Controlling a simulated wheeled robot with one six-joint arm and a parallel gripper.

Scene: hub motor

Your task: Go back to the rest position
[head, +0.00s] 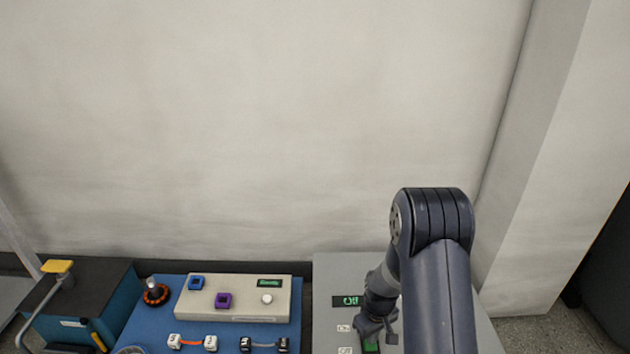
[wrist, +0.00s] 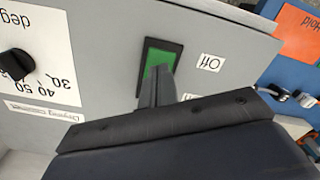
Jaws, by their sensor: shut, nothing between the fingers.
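My gripper (head: 374,330) is over the grey machine (head: 350,265) at the lower right of the head view, with my dark arm reaching down beside it. In the wrist view my gripper (wrist: 157,85) is shut and empty, its fingertips in front of a green rocker switch (wrist: 163,57) in a black frame. I cannot tell whether the tips touch the switch. The green switch (head: 371,347) also shows at the bottom edge of the head view, partly hidden by the gripper.
A black knob (wrist: 15,65) with a degree scale is on the same panel. Left of the machine, a blue bench (head: 140,319) carries a beige box (head: 245,308), an orange-black ring (head: 156,294) and connectors (head: 191,342). A pale wall (head: 250,130) stands behind; the space above the bench is clear.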

